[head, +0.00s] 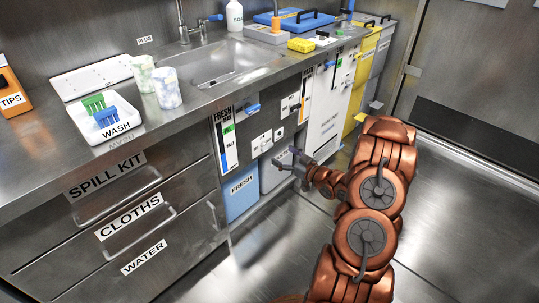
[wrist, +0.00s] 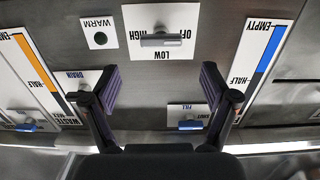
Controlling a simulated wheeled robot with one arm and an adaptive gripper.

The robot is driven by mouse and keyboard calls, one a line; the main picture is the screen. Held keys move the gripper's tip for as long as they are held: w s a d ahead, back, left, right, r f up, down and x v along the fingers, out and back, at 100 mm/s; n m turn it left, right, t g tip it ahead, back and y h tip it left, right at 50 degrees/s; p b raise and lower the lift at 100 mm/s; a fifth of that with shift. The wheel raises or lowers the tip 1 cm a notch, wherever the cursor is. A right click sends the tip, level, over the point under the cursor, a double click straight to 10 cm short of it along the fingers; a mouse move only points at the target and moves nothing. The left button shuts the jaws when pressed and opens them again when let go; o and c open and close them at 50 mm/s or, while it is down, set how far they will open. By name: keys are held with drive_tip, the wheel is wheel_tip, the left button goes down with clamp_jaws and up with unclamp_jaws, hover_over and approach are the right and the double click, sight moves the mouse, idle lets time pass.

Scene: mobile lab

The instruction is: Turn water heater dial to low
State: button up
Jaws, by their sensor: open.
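The water heater dial plate (wrist: 177,15) is white and shows upside down in the wrist view, with LOW at its lower edge, HIGH at left and OFF at right. Its grey bar knob (wrist: 162,42) lies level between HIGH and OFF; I cannot tell which end points. In the head view the plate (head: 261,143) is small on the cabinet front. My gripper (wrist: 160,88) is open and empty, its two purple-padded fingers apart, below the plate in the wrist picture and not touching the knob. In the head view my gripper (head: 288,160) is in front of the cabinet.
A WARM indicator plate (wrist: 100,33) sits beside the dial. A DRAIN plate (wrist: 75,82) and a FILL plate with a blue handle (wrist: 190,125) are close to the fingers. Blue (wrist: 262,60) and orange (wrist: 28,65) level gauges flank them. The counter edge (head: 165,123) runs above.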

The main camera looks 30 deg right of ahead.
sight(269, 148)
drive_tip(key=shift+b+x, duration=0.85)
drive_tip(key=shift+x, duration=2.8)
drive_tip(key=shift+f, duration=0.1)
drive_tip(key=c, duration=1.2)
